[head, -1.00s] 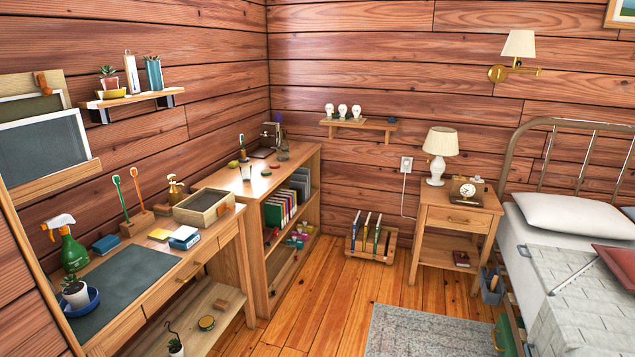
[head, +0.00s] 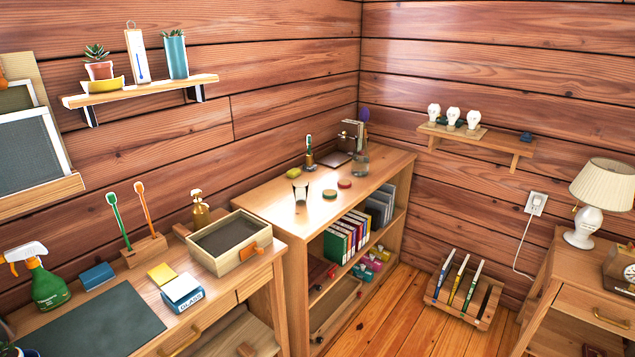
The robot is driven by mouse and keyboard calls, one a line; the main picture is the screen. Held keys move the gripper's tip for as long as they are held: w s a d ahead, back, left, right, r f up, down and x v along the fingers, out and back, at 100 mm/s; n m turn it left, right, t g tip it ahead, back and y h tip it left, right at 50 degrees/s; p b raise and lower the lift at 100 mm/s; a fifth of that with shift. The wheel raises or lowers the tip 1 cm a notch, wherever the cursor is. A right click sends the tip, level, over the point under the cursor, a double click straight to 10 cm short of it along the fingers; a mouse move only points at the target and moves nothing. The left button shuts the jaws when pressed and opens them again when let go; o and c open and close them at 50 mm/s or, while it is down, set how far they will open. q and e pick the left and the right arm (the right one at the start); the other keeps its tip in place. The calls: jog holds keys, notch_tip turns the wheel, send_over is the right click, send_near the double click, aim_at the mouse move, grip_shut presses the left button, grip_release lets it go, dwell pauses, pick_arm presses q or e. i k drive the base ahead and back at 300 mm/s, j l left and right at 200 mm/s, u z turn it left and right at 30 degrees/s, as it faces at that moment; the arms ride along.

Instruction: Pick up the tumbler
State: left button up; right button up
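A small clear glass that looks like the tumbler (head: 300,194) stands upright on top of the low bookcase (head: 262,205), near its left end. Its rim looks dark and its body bright with glare. Neither of my grippers shows in the head view.
Two round lids (head: 344,184), a yellow-green item (head: 294,171) and a toothbrush in a holder (head: 310,155) share the bookcase top. A desk with an open wooden box (head: 262,252) adjoins it at left. Floor (head: 365,325) in front is clear; a wooden rack (head: 462,297) stands right.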

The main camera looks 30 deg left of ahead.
aim_at(301, 194)
jog(key=i+u, duration=0.3)
jog(key=i, duration=0.3)
jog(key=i+l+u, duration=0.35)
jog(key=i, duration=0.2)
